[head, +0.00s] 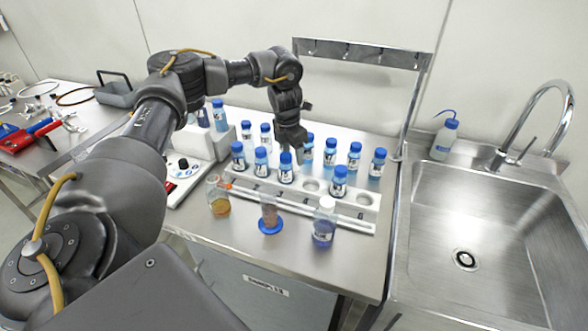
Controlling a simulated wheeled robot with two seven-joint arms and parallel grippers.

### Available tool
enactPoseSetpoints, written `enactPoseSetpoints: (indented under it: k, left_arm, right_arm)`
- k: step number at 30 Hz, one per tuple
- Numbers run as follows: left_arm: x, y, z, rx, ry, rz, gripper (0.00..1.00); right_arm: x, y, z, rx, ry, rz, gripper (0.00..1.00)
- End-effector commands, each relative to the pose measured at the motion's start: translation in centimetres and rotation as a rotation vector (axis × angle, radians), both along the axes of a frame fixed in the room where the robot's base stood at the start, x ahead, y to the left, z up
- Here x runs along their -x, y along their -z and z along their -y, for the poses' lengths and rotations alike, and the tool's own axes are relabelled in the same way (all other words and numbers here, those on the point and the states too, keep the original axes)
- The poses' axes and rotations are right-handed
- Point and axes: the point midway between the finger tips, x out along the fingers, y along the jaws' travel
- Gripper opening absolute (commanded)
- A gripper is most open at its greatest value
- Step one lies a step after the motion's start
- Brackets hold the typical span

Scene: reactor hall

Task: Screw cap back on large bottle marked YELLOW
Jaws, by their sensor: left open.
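No label that I can read as YELLOW shows; the label letters are too small. Several blue-capped bottles stand on the bench, one of them at the front left of the rack (238,156), another at its right end (339,182). A bottle with a white top and blue liquid (323,228) stands in front of the rack. No loose cap can be made out. My left gripper (294,150) is open, pointing down above the bottles in the middle of the bench. My right gripper is out of view.
A white numbered rack (303,206) holds some bottles. A cylinder on a blue base (270,218) stands before it. A white instrument (184,177) is at left. The steel sink (463,258), faucet (560,88) and wash bottle (444,140) are at right. A metal frame (360,50) rises behind.

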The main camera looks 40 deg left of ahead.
Motion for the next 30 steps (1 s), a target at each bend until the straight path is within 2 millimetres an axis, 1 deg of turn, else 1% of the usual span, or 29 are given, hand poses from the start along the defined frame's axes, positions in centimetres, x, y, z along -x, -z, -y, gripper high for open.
enactPoseSetpoints:
  k: [5, 10, 12, 15, 19, 27, 28, 30]
  left_arm:
    - [0.0, 0.5, 0.0, -0.001, 0.000, -0.002, 0.57]
    - [0.0, 2.7, -0.1, -0.001, -0.001, -0.005, 0.57]
    - [-0.2, 3.8, 0.0, 0.000, -0.001, -0.004, 0.57]
    - [-0.3, 4.8, 0.0, -0.001, -0.001, -0.003, 0.57]
    - [-0.4, 5.2, 0.0, 0.000, 0.000, 0.000, 0.57]
    - [-0.4, 5.2, 0.0, 0.000, 0.000, 0.000, 0.57]
    - [-0.4, 5.2, 0.0, 0.000, 0.000, 0.000, 0.54]
    - [-0.4, 5.2, 0.0, 0.000, 0.000, 0.000, 0.45]
  right_arm:
    - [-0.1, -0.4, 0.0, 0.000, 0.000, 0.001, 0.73]
    - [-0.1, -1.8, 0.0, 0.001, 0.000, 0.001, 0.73]
    - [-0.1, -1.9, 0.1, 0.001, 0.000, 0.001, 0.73]
    - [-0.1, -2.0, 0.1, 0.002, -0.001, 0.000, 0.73]
    - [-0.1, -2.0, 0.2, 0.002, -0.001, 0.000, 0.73]
    - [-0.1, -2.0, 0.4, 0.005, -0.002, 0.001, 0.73]
    - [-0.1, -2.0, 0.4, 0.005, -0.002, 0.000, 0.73]
    - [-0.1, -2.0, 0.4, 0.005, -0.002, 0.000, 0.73]
